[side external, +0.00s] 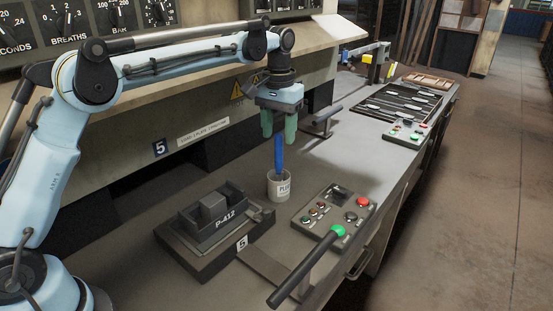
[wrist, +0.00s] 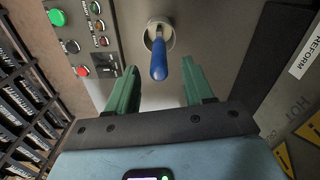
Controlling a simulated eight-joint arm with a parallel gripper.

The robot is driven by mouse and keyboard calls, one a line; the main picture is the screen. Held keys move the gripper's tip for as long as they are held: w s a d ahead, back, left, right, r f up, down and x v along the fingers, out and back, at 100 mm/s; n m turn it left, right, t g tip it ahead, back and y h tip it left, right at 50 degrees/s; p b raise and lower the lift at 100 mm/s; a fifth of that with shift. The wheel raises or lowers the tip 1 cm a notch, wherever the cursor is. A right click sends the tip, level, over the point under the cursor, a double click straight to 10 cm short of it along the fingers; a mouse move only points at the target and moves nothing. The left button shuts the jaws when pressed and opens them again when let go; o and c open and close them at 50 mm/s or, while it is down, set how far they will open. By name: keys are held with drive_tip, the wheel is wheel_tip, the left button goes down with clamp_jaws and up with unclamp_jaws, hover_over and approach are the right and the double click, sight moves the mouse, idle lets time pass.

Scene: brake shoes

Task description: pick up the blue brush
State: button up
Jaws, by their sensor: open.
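The blue brush (side external: 279,156) stands handle-up in a small pale cup (side external: 280,187) on the bench. In the wrist view the blue handle (wrist: 158,62) points toward me, and the cup's rim (wrist: 151,28) shows around its base. The brush's lower end is hidden inside the cup. My gripper (side external: 279,132) is above the cup with its green fingers pointing down, around or just above the top of the handle. In the wrist view my gripper (wrist: 158,75) is open, with the handle's end between the fingertips and space on both sides.
A dark P-412 fixture (side external: 213,220) sits left of the cup. A small T-shaped handle (side external: 324,119) rises behind. A tray of parts (side external: 399,105) lies farther back.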

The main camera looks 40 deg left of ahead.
sight(279, 164)
drive_tip(key=shift+f, duration=2)
clamp_jaws()
